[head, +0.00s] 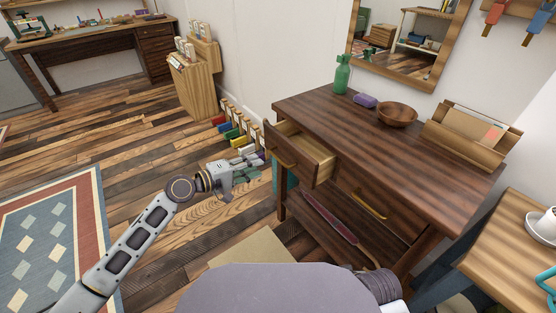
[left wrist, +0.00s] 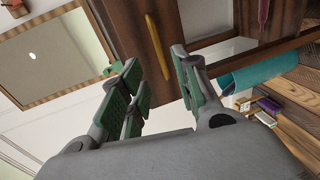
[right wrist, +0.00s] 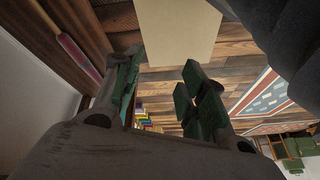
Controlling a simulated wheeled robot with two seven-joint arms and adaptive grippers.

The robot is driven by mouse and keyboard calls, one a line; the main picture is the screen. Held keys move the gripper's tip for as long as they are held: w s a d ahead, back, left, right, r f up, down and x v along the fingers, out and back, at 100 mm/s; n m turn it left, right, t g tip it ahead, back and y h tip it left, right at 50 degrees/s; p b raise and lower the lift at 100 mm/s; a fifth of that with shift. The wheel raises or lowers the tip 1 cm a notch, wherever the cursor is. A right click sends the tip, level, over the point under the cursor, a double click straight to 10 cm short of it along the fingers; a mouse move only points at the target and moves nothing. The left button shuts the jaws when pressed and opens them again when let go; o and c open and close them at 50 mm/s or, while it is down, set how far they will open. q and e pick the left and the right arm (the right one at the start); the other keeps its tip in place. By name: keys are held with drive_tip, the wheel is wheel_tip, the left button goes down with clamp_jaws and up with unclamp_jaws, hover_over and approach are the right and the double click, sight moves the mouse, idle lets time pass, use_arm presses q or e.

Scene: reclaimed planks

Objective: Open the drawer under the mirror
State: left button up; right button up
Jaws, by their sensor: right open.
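The mirror (head: 405,36) hangs on the wall above a dark wooden dresser (head: 400,150). The dresser's left drawer (head: 312,160) is pulled out, and its inside shows from above. Its yellow bar handle (head: 284,157) is on the drawer front. The right drawer, with a yellow handle (head: 369,206), looks shut. My left gripper (head: 246,178) is in front of the open drawer, apart from it. In the left wrist view its fingers (left wrist: 157,78) are spread and empty, with a yellow handle (left wrist: 157,47) beyond them. My right gripper (right wrist: 160,92) is open and empty.
A side table (head: 510,240) is at the right.

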sight(277, 159)
use_arm(q)
drive_tip(key=b+x, duration=0.2)
drive_tip(key=x, duration=0.8)
drive_tip(key=shift+w+d+f, duration=0.1)
drive_tip(key=shift+w+d, duration=0.05)
use_arm(e)
drive_tip(key=shift+t+y, duration=0.4)
drive_tip(key=f, duration=0.2)
drive_tip(key=a+f, duration=0.1)
drive_tip(key=f, duration=0.2)
drive_tip(key=shift+w+a+f, duration=0.1)
drive_tip(key=shift+w+a, duration=0.1)
use_arm(q)
clamp_jaws()
